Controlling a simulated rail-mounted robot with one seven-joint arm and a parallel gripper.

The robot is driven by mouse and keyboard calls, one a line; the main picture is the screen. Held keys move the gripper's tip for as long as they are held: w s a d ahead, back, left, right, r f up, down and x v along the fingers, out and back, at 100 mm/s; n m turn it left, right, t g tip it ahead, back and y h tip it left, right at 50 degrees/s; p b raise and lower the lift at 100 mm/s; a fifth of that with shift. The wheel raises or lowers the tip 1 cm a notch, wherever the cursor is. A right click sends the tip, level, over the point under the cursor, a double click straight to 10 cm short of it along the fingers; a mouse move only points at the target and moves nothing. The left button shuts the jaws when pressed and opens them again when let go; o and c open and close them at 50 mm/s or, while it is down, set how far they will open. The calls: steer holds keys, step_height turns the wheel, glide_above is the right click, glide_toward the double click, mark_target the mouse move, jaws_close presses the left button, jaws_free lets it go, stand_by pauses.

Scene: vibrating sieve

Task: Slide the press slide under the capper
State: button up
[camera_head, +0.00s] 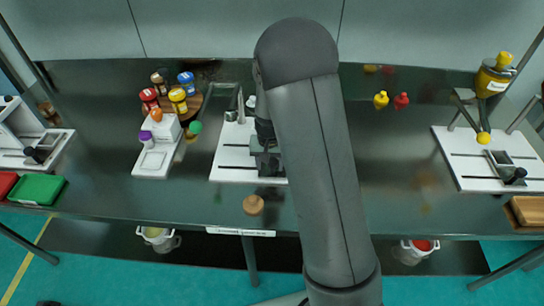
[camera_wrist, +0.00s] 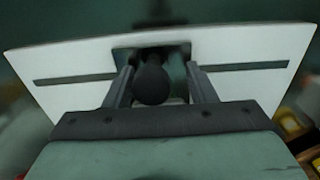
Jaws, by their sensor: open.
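A white base plate (camera_head: 229,158) with dark slots lies on the bench in the middle, partly hidden behind my arm. It fills much of the wrist view (camera_wrist: 75,65). A round black knob (camera_wrist: 151,83), apparently the handle of the press slide, stands at the plate's near edge. My gripper (camera_wrist: 158,76) is open, with one finger on each side of the knob; I cannot tell whether either touches it. In the head view my gripper (camera_head: 269,163) is over the right part of the plate. The capper is mostly hidden behind my arm.
A similar station (camera_head: 492,135) with a yellow dispenser (camera_head: 492,77) stands at right. Several small jars stand on a round wooden stand (camera_head: 194,103) at left, near a white rack (camera_head: 154,160). A green tray (camera_head: 37,189) lies farther left.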

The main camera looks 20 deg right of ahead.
steer(key=shift+w+a+p, duration=0.15)
steer(key=shift+w+a, duration=0.5)
steer(key=shift+a, duration=1.4)
steer(key=shift+w+a+p, duration=0.15)
steer(key=shift+w+a, duration=0.5)
steer(key=shift+a, duration=1.4)
steer(key=shift+w+a+p, duration=0.15)
steer(key=shift+w+a, duration=0.5)
steer(key=shift+a, duration=1.4)
steer(key=shift+o, duration=0.3)
steer(key=shift+d, duration=0.1)
steer(key=o, duration=1)
step_height(320, 180, up, 8)
steer(key=p, duration=0.4)
steer(key=shift+w+r+p, duration=0.1)
steer(key=shift+r+p, duration=0.1)
steer(key=shift+p, duration=0.2)
steer(key=shift+r+p, duration=0.35)
steer(key=shift+r, duration=0.15)
steer(key=shift+a, duration=0.2)
steer(key=shift+c, duration=0.3)
